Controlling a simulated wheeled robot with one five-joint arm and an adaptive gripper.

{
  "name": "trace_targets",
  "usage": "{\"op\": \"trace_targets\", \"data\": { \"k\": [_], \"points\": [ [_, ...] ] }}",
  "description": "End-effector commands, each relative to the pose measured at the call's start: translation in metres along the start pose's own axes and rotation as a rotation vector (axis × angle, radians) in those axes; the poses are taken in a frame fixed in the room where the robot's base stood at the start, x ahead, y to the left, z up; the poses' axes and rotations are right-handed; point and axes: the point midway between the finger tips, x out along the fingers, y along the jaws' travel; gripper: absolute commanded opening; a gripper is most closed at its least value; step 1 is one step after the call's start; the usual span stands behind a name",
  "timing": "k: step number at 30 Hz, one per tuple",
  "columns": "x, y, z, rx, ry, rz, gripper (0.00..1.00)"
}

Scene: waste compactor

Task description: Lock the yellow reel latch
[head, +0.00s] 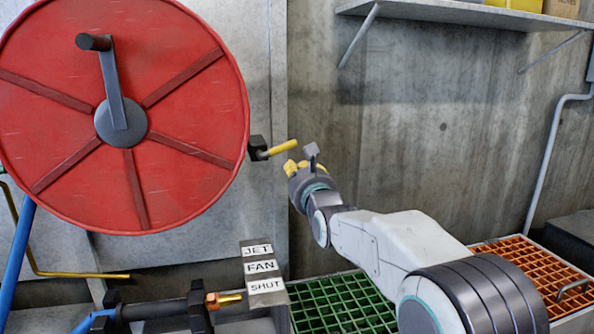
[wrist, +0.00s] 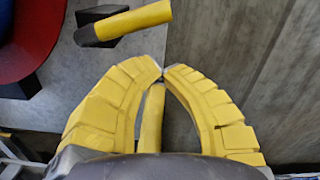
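The yellow reel latch (head: 278,148) is a short yellow handle on a dark block, beside the right rim of the red reel (head: 190,100). The handle points right and slightly up. In the wrist view the latch handle (wrist: 140,20) lies across the top, beyond my fingertips. My gripper (head: 292,167) is just right of and below the latch in the head view. In the wrist view its yellow fingers (wrist: 163,73) meet at the tips, apart from the handle. A yellow bar (wrist: 152,115) shows between the fingers; I cannot tell what it is.
A crank handle (head: 95,43) sticks out from the reel. Below are a nozzle (head: 222,300) and a JET, FAN, SHUT label plate (head: 264,268). Green (head: 340,305) and orange (head: 530,268) grates lie low. A shelf (head: 460,14) hangs above; the wall beside my gripper is bare.

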Motion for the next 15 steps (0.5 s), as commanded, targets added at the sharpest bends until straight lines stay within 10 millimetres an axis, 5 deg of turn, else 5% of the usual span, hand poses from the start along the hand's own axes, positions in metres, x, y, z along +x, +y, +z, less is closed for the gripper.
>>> {"op": "trace_targets", "data": {
  "k": [15],
  "points": [
    [-0.003, -0.007, 0.020, 0.000, 0.002, 0.001, 0.00]
  ]
}}
